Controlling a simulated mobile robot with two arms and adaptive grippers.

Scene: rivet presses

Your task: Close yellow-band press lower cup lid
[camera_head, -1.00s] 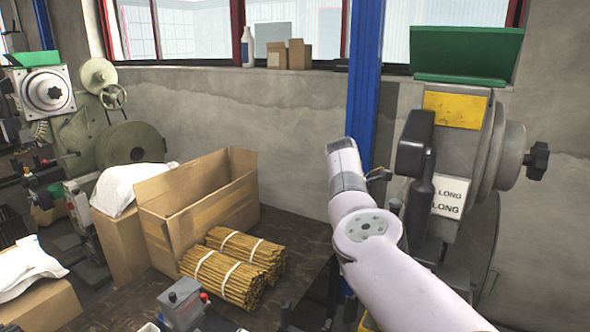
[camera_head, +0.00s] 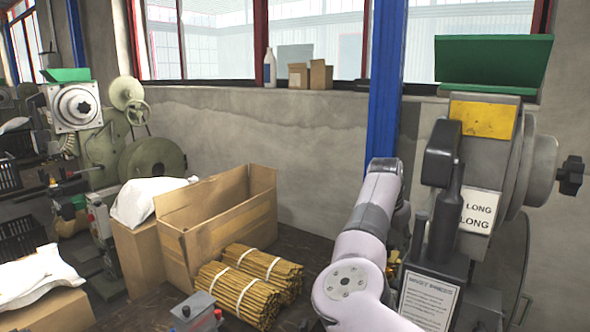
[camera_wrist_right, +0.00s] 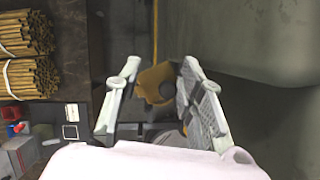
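The press with the yellow band (camera_head: 483,118) stands at the right in the head view, with a green hopper on top and a "LONG" label. My right arm reaches up beside it and hides much of its lower front. In the right wrist view my right gripper (camera_wrist_right: 160,66) has its two fingers spread apart. A yellow-orange part with a dark round spot (camera_wrist_right: 153,82) lies between and beyond the fingers; I cannot tell whether it is the lower cup lid or whether a finger touches it. In the head view the right fingers are hidden. My left gripper is out of view.
Bundles of brown sticks (camera_head: 240,292) and an open cardboard box (camera_head: 220,220) are on the dark table left of my arm. A grey control box (camera_head: 192,312) with a red button is near the front. Another press (camera_head: 75,105) stands at the far left. A blue post (camera_head: 385,80) rises behind my arm.

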